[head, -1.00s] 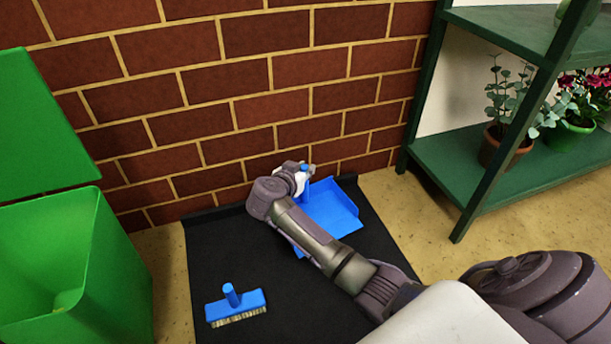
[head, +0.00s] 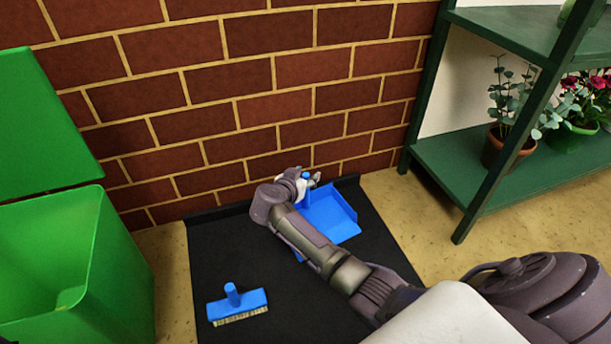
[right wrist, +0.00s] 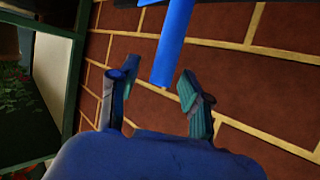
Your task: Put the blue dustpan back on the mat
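The blue dustpan (head: 330,212) lies on the black mat (head: 225,262), near its back right edge by the brick wall. Its handle stands up at the pan's left, and part of the pan is hidden behind my right arm. My right gripper (head: 311,181) is at the top of the handle. In the right wrist view the fingers (right wrist: 158,78) are spread apart, with the blue handle (right wrist: 174,45) showing just ahead of and between the tips; no grip on it shows. My left gripper is not in view.
A blue brush (head: 237,304) rests on the front left of the mat. A green bin (head: 120,265) with a raised lid stands at the left. A green shelf (head: 465,165) with potted plants stands at the right. The brick wall (head: 250,75) is close behind the mat.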

